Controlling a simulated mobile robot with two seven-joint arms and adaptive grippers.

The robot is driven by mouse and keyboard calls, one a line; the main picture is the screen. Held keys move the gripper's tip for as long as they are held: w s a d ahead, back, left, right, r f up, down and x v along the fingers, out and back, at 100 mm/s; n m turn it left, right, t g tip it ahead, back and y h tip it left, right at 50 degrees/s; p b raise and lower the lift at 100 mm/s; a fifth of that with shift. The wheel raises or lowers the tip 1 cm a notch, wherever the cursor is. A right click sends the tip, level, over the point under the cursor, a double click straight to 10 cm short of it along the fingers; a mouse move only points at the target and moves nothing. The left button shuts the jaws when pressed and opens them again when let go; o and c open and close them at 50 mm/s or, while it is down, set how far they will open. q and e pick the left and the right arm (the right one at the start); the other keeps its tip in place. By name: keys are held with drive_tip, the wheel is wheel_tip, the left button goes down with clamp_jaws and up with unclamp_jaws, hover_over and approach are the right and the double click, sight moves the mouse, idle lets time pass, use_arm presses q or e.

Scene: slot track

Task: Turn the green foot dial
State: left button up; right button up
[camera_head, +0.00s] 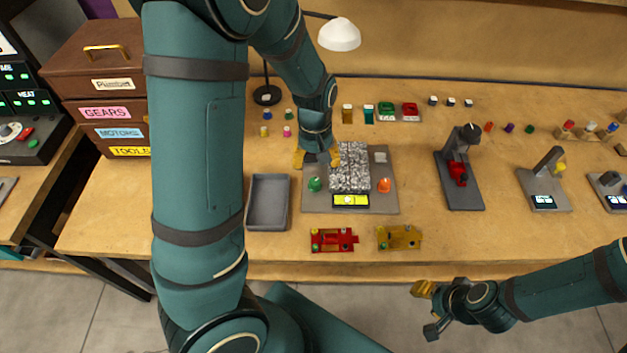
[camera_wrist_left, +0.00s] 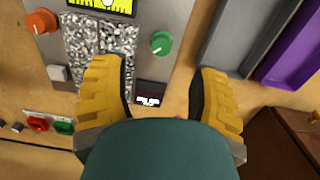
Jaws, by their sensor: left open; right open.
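The green dial (camera_head: 314,184) sits at the front left of a grey board (camera_head: 382,207) with a speckled track block (camera_head: 349,167). A yellow display (camera_head: 351,200) and an orange dial (camera_head: 384,185) are on the same board. In the left wrist view the green dial (camera_wrist_left: 160,43) lies beyond the fingertips, with a clear gap. My left gripper (camera_head: 316,159) is open and empty, above the board's left side just behind the green dial; its yellow fingers also show in the left wrist view (camera_wrist_left: 160,85). My right gripper (camera_head: 428,310) is open and empty, in front of the table.
A grey tray (camera_head: 268,229) stands left of the board. A red car-like part (camera_head: 333,240) and a yellow one (camera_head: 399,237) lie in front. Small blocks and a lamp (camera_head: 339,35) stand behind. A dark press-like device (camera_head: 459,170) stands to the right.

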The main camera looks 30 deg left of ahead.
sight(313, 181)
use_arm(q)
drive_tip(key=f+m+b, duration=0.1)
drive_tip(key=f+m, duration=0.2)
drive_tip(key=m, duration=0.1)
drive_tip(key=f+m+b, duration=0.1)
drive_tip(key=f+m, duration=0.2)
drive_tip(key=m, duration=0.1)
drive_tip(key=f+m+b, duration=0.1)
drive_tip(key=f+m, duration=0.3)
drive_tip(key=m, duration=0.1)
drive_tip(key=shift+w+a+y+b, duration=0.1)
drive_tip(key=shift+a+y+b, duration=0.2)
drive_tip(key=shift+a+b, duration=0.1)
clamp_jaws()
